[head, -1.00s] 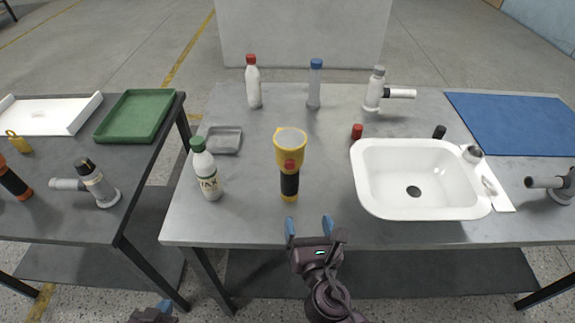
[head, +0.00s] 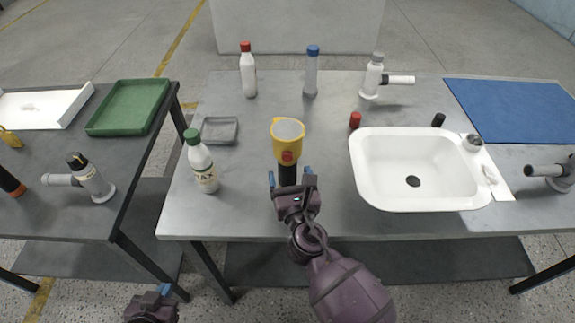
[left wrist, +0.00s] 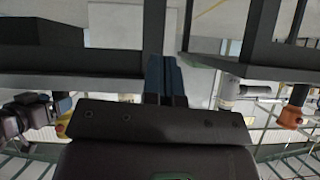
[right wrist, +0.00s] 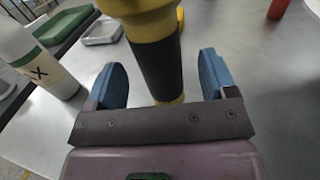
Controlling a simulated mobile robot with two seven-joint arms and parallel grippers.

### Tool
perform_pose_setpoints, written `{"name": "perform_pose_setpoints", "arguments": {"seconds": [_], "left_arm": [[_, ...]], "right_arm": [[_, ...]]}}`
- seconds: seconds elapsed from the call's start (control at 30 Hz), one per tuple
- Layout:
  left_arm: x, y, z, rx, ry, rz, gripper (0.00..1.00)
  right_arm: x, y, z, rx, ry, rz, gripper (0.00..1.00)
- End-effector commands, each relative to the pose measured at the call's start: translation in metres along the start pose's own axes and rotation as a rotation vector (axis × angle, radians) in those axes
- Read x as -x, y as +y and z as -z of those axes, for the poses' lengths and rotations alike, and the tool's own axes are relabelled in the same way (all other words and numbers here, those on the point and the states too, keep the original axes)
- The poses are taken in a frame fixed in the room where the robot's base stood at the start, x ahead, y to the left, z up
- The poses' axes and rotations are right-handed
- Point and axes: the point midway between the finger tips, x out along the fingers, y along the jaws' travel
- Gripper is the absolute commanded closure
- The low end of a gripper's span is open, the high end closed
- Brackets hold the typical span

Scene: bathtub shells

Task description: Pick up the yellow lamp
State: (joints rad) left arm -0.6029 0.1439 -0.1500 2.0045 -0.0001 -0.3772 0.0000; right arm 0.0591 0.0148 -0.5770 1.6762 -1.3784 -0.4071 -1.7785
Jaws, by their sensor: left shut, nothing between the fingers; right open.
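The yellow lamp (head: 287,134) is a flashlight with a yellow head, a red button and a black handle. It stands upright on the middle table. My right gripper (head: 291,177) is open at the handle. In the right wrist view, the black handle (right wrist: 158,68) shows between the two blue fingertips of the right gripper (right wrist: 163,82), with gaps on both sides. The lower end of the lamp is partly hidden by the gripper. My left gripper (head: 152,300) is low, in front of the tables. In the left wrist view its blue fingers (left wrist: 165,78) are shut and empty.
A white bottle with green cap (head: 201,162) stands left of the lamp, near a grey tray (head: 220,139). A white sink (head: 366,195) is to the right. A red-capped bottle (head: 248,75) and a blue-capped bottle (head: 311,75) stand behind.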

Motion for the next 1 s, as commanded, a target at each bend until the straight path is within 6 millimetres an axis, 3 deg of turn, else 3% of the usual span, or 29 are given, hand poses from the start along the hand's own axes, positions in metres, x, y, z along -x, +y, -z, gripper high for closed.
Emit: {"name": "perform_pose_setpoints", "arguments": {"seconds": [0.2,0.53,0.9,1.0], "left_arm": [[-0.007,0.002,0.008,-0.002,0.018,-0.004,1.0],[-0.006,0.002,0.008,-0.002,0.018,-0.004,1.0],[-0.004,0.001,0.006,-0.001,0.013,-0.003,1.0],[-0.004,0.001,0.006,-0.001,0.013,-0.003,1.0]], "right_arm": [[-0.027,0.001,0.002,-0.001,0.001,0.0,0.22],[-0.032,0.001,0.001,0.0,0.001,0.0,0.24],[-0.032,0.001,0.001,0.0,0.001,0.0,0.8],[-0.032,0.001,0.001,0.0,0.0,0.0,0.81]]}}
